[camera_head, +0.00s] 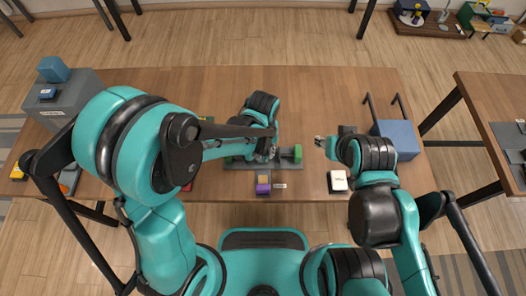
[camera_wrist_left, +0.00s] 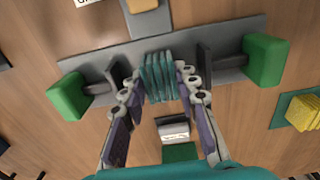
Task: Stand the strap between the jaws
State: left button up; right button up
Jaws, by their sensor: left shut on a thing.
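In the left wrist view, the teal ribbed strap (camera_wrist_left: 158,78) stands between the two fingers of my left gripper (camera_wrist_left: 160,82), which is shut on it. The strap is over the grey base plate, between a left dark jaw (camera_wrist_left: 117,73) and a right dark jaw (camera_wrist_left: 204,62), with gaps on both sides. Green blocks (camera_wrist_left: 69,96) (camera_wrist_left: 267,60) sit at the outer ends. I cannot tell whether the strap touches the plate. In the head view my left arm hides most of the clamp. My right gripper (camera_head: 320,142) hangs to the right of the clamp, its opening unclear.
A purple and yellow block (camera_head: 263,184) lies in front of the clamp, and a white block (camera_head: 338,181) lies to its right. A blue box (camera_head: 397,139) stands at the right of the table, a grey box (camera_head: 62,97) at the left. The back middle of the table is clear.

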pick_arm(q)
jog(key=shift+f, duration=0.15)
jog(key=o, duration=1.2)
jog(key=shift+c, duration=0.2)
jog(key=shift+r, duration=0.5)
notch_tip(320, 180, up, 11)
jog(key=p, duration=0.5)
jog(key=s+a+r+t, duration=0.2)
jog(key=a+r+t, duration=0.1)
jog(key=a, duration=0.6)
jog(key=s+a+r+t, duration=0.3)
jog(key=a+r, duration=0.3)
jog(key=a, duration=0.3)
jog(key=shift+r+t, duration=0.2)
jog(key=shift+t, duration=0.4)
